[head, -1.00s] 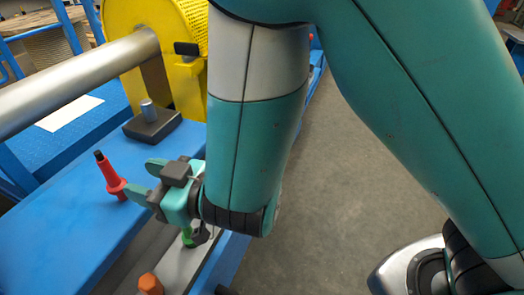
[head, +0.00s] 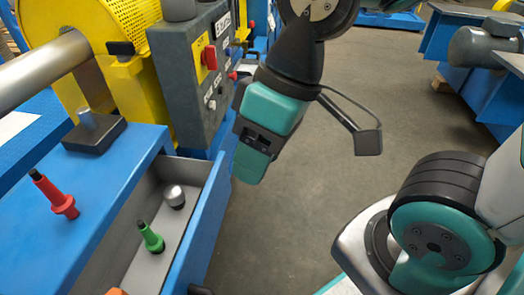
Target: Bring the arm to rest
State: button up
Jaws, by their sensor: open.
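My gripper (head: 252,158) hangs in the middle of the head view, fingers pointing down. It is open and I see nothing held in it. It is over the grey floor in the picture, just right of the open drawer and the control box, apart from the tools. Its two fingers overlap from this angle, so the gap between them is hard to see. A small dark block on a curved arm sticks out to the right of my wrist. My forearm rises out of the top of the picture.
A blue bench (head: 75,190) holds a red tool (head: 57,197) and a dark block with a metal pin (head: 94,132). Its open drawer (head: 203,222) holds a green tool (head: 150,238) and a silver knob (head: 174,196). A grey control box (head: 198,85) with a red switch stands behind.

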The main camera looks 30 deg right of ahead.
jog(key=shift+s+d+r, duration=0.1)
jog(key=shift+s, duration=0.2)
notch_tip(320, 180, up, 27)
jog(key=p, duration=2.7)
jog(key=shift+r, duration=0.2)
